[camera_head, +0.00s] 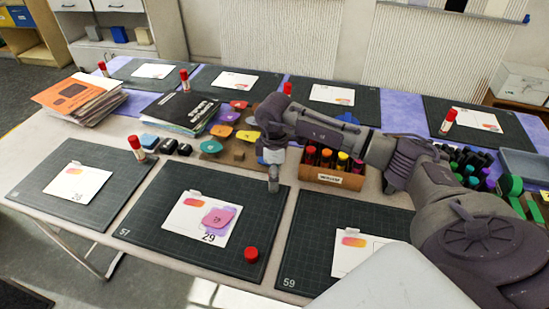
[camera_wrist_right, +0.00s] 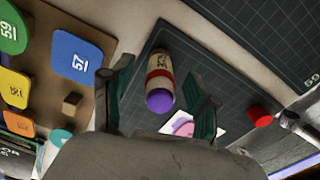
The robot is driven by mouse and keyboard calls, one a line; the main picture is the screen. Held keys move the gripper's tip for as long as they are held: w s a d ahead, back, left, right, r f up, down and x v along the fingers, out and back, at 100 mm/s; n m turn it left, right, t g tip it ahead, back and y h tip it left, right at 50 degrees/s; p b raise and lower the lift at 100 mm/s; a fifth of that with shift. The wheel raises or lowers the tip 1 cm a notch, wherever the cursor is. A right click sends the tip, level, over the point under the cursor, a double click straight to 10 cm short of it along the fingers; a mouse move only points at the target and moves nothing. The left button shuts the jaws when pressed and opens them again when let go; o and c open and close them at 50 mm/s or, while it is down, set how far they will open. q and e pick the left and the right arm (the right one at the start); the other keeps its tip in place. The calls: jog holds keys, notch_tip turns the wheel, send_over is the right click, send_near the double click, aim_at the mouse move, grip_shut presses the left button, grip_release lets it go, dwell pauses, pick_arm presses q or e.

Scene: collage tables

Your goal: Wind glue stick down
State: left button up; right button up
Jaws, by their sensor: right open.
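A glue stick (camera_wrist_right: 159,82) with a white-and-red body and a bare purple tip shows in the right wrist view, uncapped. My right gripper (camera_wrist_right: 160,88) is open, with one finger on each side of the stick and visible gaps between. In the head view my right gripper (camera_head: 272,183) points down above the back right corner of the mat marked 57; the stick is not clearly visible there. A red cap (camera_head: 251,253) lies on that mat near its front right; it also shows in the right wrist view (camera_wrist_right: 260,117). My left gripper is out of view.
A white card with a pink-purple piece (camera_head: 218,217) lies on the mat. A box of colored bottles (camera_head: 330,178) stands right of my gripper. Other red-capped glue sticks, one being (camera_head: 136,148), stand around the table.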

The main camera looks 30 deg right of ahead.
notch_tip(320, 180, down, 2)
jog(key=shift+s+f, duration=0.1)
jog(key=shift+f, duration=0.85)
jog(key=shift+c, duration=0.4)
grip_shut()
jog(key=c, duration=0.7)
grip_release()
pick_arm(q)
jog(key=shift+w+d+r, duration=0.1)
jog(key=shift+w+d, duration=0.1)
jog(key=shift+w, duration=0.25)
pick_arm(e)
jog(key=c, duration=0.4)
